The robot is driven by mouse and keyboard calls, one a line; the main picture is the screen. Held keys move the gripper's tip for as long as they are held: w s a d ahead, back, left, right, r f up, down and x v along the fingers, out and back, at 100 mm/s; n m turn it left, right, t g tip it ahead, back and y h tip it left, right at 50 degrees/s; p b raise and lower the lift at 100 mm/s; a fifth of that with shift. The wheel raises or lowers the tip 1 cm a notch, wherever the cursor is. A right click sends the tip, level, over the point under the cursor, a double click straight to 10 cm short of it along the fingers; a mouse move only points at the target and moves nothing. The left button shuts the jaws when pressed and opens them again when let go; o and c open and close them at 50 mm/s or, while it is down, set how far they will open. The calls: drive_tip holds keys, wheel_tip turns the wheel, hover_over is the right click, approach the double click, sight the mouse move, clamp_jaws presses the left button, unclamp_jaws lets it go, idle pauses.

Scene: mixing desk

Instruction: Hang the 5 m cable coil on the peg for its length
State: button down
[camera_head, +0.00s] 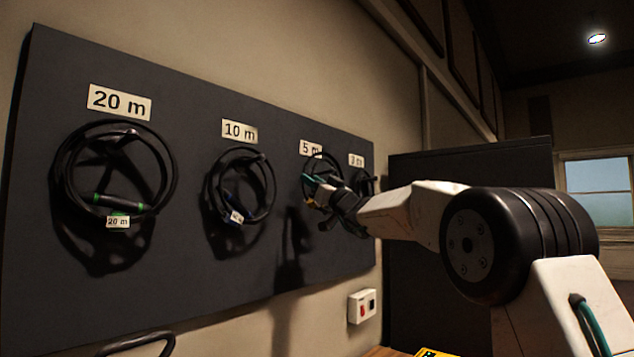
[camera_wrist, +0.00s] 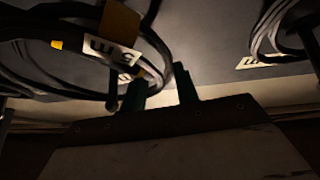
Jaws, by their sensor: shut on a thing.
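The black 5 m coil (camera_head: 322,154) is up against the dark board, just under the partly covered 5 m label (camera_head: 310,148). In the wrist view the coil (camera_wrist: 70,12) fills the upper left, with a white tag (camera_wrist: 110,50) and a yellow band. My gripper (camera_head: 320,190) is at the coil's lower part, shut on it; its two dark fingers (camera_wrist: 160,88) stand apart beside the tag in the wrist view. The arm and coil hide the 5 m peg, and I cannot tell whether the coil rests on it.
The 20 m coil (camera_head: 72,180) and 10 m coil (camera_head: 212,185) hang to the left under their labels. Another coil (camera_head: 368,178) hangs close on the right under the 3 m label (camera_head: 356,160). A switch box (camera_head: 362,307) is on the wall below the board.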

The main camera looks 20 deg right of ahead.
sight(307, 187)
drive_tip(key=shift+w+a, duration=0.35)
drive_tip(key=shift+w, duration=0.05)
drive_tip(key=shift+w+a+f, duration=0.35)
drive_tip(key=shift+w, duration=0.1)
drive_tip(key=shift+w+f, duration=0.1)
drive_tip(key=shift+f, duration=0.25)
drive_tip(key=shift+f, duration=0.1)
unclamp_jaws()
drive_tip(key=shift+w, duration=0.1)
idle(0.6)
drive_tip(key=s+d, duration=0.5)
drive_tip(key=s, duration=0.3)
drive_tip(key=shift+d, duration=0.4)
idle(1.1)
